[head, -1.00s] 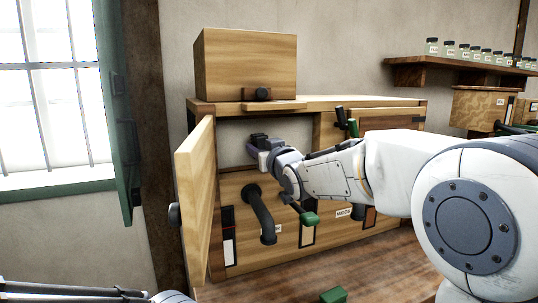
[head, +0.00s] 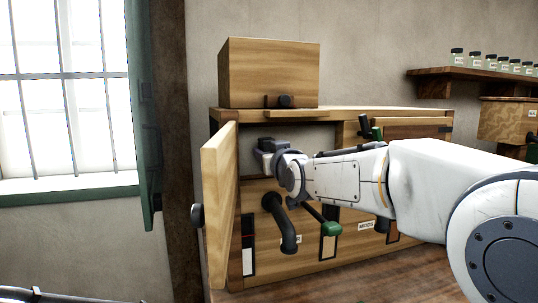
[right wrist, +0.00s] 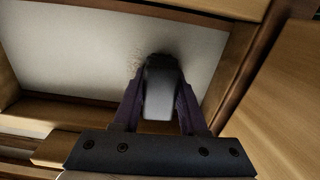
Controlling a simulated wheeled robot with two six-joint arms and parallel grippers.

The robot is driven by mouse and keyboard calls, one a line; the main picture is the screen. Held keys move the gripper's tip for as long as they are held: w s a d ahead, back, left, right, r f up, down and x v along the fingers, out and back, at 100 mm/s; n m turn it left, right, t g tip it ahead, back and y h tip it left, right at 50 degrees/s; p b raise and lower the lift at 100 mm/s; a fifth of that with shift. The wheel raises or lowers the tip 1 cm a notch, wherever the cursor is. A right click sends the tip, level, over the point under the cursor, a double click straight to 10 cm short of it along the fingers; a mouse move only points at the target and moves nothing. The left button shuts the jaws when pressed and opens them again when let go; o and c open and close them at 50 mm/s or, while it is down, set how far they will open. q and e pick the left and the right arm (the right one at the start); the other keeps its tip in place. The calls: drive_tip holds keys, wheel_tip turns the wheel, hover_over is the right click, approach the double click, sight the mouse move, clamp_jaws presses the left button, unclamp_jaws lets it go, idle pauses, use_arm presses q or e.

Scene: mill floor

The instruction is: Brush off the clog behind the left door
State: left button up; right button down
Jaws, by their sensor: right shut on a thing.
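The left door (head: 218,205) of the wooden cabinet (head: 300,112) stands swung open. Behind it is a compartment with a pale back panel (head: 314,137). My right gripper (head: 266,150) reaches into this opening, close to the door side. It is shut on a grey and black block, probably the brush (right wrist: 160,95), between its purple-grey fingers. The brush's dark end is at the pale panel; whether it touches cannot be told. A faint brownish fuzzy patch (right wrist: 134,66), perhaps the clog, shows on the panel beside it. My left gripper is out of view.
A dark bent pipe (head: 284,226) and a green-knobbed lever (head: 330,229) stick out below the opening. A wooden box (head: 265,75) sits on top. A shelf of jars (head: 470,72) is at the right. A green shutter (head: 148,130) stands left.

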sight(300, 146)
drive_tip(key=shift+w+d+b, duration=0.15)
drive_tip(key=shift+d+b, duration=0.3)
drive_tip(key=shift+b, duration=0.05)
drive_tip(key=shift+w+d+r+p, duration=0.2)
drive_tip(key=shift+w+d+p, duration=0.15)
drive_tip(key=shift+d, duration=0.45)
drive_tip(key=shift+w+d+f, duration=0.1)
drive_tip(key=shift+w+d, duration=0.1)
drive_tip(key=shift+d, duration=0.25)
drive_tip(key=d+p, duration=0.1)
drive_tip(key=p, duration=0.1)
drive_tip(key=shift+w+d+p, duration=0.25)
drive_tip(key=shift+d+p, duration=0.05)
drive_tip(key=shift+d, duration=0.1)
drive_tip(key=shift+w+d+p, duration=0.25)
drive_tip(key=shift+d+p, duration=0.35)
drive_tip(key=shift+d, duration=0.2)
drive_tip(key=shift+w+d+p, duration=0.25)
drive_tip(key=shift+d+p, duration=0.65)
drive_tip(key=shift+w+d+p, duration=0.2)
drive_tip(key=shift+d+p, duration=0.25)
drive_tip(key=shift+d, duration=0.25)
